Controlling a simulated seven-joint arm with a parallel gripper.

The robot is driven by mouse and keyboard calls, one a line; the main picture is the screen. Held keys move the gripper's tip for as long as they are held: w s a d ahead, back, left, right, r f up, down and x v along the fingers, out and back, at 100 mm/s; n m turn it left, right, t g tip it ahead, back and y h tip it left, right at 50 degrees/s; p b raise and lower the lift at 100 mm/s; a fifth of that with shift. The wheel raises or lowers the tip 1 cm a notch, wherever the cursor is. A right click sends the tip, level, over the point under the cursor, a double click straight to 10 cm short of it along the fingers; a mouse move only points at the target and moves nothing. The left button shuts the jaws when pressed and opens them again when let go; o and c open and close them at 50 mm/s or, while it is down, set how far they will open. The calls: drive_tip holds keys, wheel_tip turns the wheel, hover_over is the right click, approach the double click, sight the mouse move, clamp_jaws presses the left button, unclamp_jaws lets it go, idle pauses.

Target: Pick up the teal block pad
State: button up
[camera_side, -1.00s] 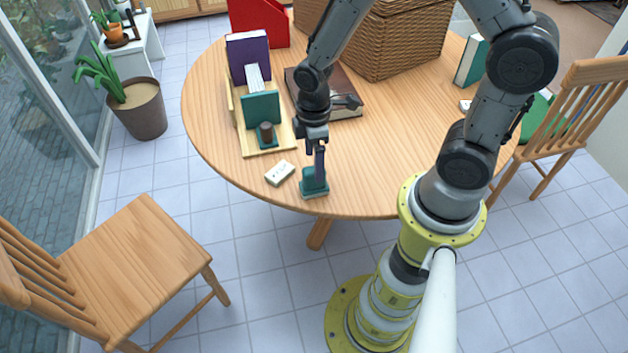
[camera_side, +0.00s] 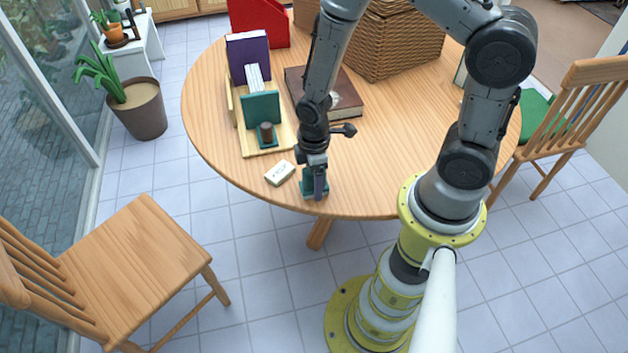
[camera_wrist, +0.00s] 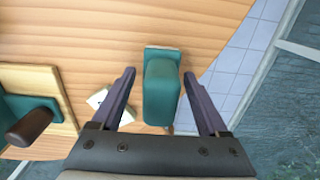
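The teal block pad (camera_wrist: 162,88) stands near the front edge of the round table, with a paler base strip showing at one end. In the side view the pad (camera_side: 306,186) is partly hidden by my gripper (camera_side: 316,188), which has come down over it. In the wrist view my gripper (camera_wrist: 160,98) is open, with one purple-grey finger on each side of the pad. Gaps show between the pad and both fingers, the left one slightly wider at the tips. The pad is not held.
A small white box (camera_side: 280,173) lies close left of the pad. A wooden rack (camera_side: 262,142) with a teal piece, a dark cylinder and a purple book stands behind it. A brown book (camera_side: 338,95) and wicker basket (camera_side: 402,45) are farther back. The table edge is close in front.

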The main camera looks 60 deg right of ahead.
clamp_jaws()
idle(0.4)
drive_tip(key=shift+r, duration=0.45)
wheel_tip(320, 180, up, 2)
drive_tip(key=shift+r, duration=0.1)
drive_tip(key=s+r, duration=1)
drive_tip(key=s, duration=0.4)
drive_tip(key=shift+d, duration=0.15)
